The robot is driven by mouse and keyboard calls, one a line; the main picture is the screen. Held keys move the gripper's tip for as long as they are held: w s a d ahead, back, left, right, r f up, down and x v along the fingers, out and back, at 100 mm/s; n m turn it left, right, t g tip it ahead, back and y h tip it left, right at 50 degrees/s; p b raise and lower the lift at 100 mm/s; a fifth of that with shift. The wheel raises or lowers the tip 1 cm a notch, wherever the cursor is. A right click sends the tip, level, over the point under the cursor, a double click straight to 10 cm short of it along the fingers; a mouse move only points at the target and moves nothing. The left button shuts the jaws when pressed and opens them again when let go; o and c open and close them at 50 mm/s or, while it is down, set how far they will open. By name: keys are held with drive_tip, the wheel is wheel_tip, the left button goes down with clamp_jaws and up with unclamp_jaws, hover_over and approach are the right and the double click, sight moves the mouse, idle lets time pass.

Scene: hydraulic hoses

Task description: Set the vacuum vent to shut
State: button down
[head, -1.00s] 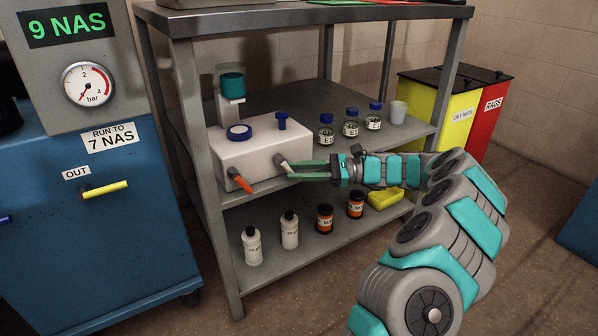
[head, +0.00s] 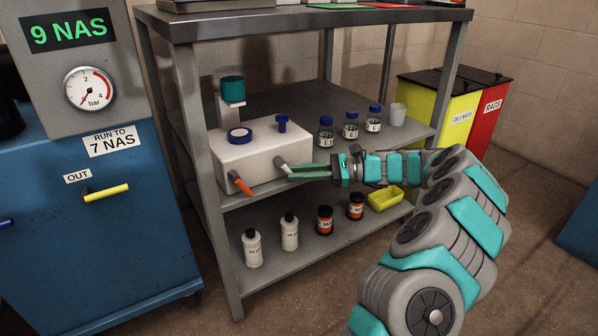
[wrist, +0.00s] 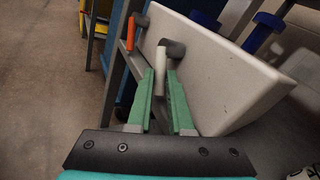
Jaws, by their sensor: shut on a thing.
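A white box unit (head: 255,155) stands on the middle shelf. Its front carries two levers: an orange one (head: 241,184) at the left, and a white one (head: 286,168) on a grey hub at the right. My gripper (head: 292,172) reaches in from the right, with its green fingers shut on the white lever. In the wrist view, the white lever (wrist: 160,76) lies between the fingertips, below its grey hub (wrist: 173,48). The orange lever (wrist: 129,32) is beyond it, apart from the fingers. I see no label naming the vent.
A shelf post (head: 205,170) stands left of the box.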

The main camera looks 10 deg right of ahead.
drive_tip(key=r+h+p, duration=0.1)
drive_tip(key=r+n+h+p, duration=0.1)
drive_tip(key=p, duration=0.1)
drive_tip(key=shift+d+h, duration=0.3)
drive_tip(key=shift+r+n+t+h+p, duration=0.1)
drive_tip(key=shift+r+n+h+p, duration=0.4)
drive_tip(key=shift+h+p, duration=0.65)
drive_tip(key=shift+r+n+t+h+p, duration=0.1)
drive_tip(key=shift+r+n+h+p, duration=0.35)
drive_tip(key=shift+h+p, duration=0.65)
drive_tip(key=shift+r+n+t+h+p, duration=0.1)
drive_tip(key=shift+r+n+h+p, duration=0.45)
drive_tip(key=shift+h, duration=0.9)
drive_tip(key=shift+w+f, duration=0.1)
drive_tip(key=shift+f, duration=0.05)
drive_tip(key=c, duration=1.1)
unclamp_jaws()
drive_tip(key=v, duration=0.7)
drive_tip(key=shift+s+d+r, duration=0.2)
drive_tip(key=shift+r, duration=0.1)
